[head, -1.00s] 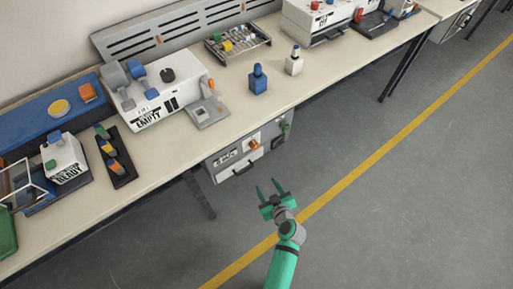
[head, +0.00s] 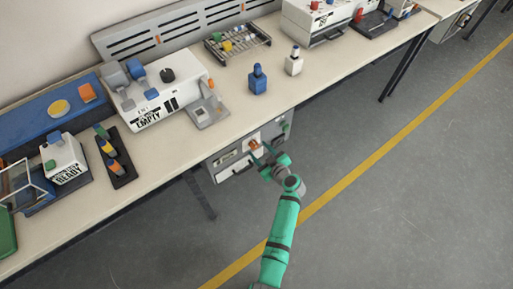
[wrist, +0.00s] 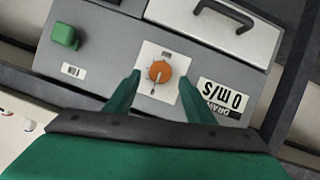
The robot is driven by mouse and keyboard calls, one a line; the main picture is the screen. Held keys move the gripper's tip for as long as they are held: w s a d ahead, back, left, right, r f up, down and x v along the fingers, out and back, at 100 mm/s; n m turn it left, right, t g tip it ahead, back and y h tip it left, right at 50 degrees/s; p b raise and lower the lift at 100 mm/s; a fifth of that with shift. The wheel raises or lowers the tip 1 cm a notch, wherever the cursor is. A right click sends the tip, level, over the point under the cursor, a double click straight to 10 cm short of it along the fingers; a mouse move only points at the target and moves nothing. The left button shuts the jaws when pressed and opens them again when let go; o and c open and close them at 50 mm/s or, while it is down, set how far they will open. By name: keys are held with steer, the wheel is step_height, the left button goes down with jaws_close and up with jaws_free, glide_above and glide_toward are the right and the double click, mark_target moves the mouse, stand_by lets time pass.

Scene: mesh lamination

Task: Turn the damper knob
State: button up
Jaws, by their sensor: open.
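The damper knob (wrist: 160,72) is a round orange knob on a white plate, on the front of a grey box under the bench. In the head view the knob (head: 254,145) shows just beyond my fingers. My gripper (wrist: 152,92) is open, with one green finger on each side of the knob's plate in the wrist view. The fingertips look close to the panel, and I cannot tell whether they touch it. In the head view my gripper (head: 262,155) is in front of the box.
The same box (wrist: 105,60) carries a green button (wrist: 65,36) and a drawer with a dark handle (wrist: 226,12). The bench (head: 165,165) edge runs above it, with bottles and machines on top. The grey floor (head: 400,190) in front is clear.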

mark_target(257, 146)
steer(key=shift+x, duration=1.55)
steer(key=c, duration=1.1)
steer(key=shift+o, duration=0.2)
steer(key=m, duration=0.1)
steer(key=m+g+y, duration=0.1)
steer(key=m+y, duration=0.1)
steer(key=m, duration=0.1)
steer(key=shift+w+d+g, duration=0.2)
steer(key=shift+d+g, duration=0.1)
steer(key=m+y, duration=0.1)
steer(key=m, duration=0.1)
steer(key=m+y, duration=0.1)
steer(key=m, duration=0.1)
steer(key=shift+d+f+g+y, duration=0.1)
steer(key=shift+d+g+y, duration=0.05)
steer(key=shift+g+y, duration=0.2)
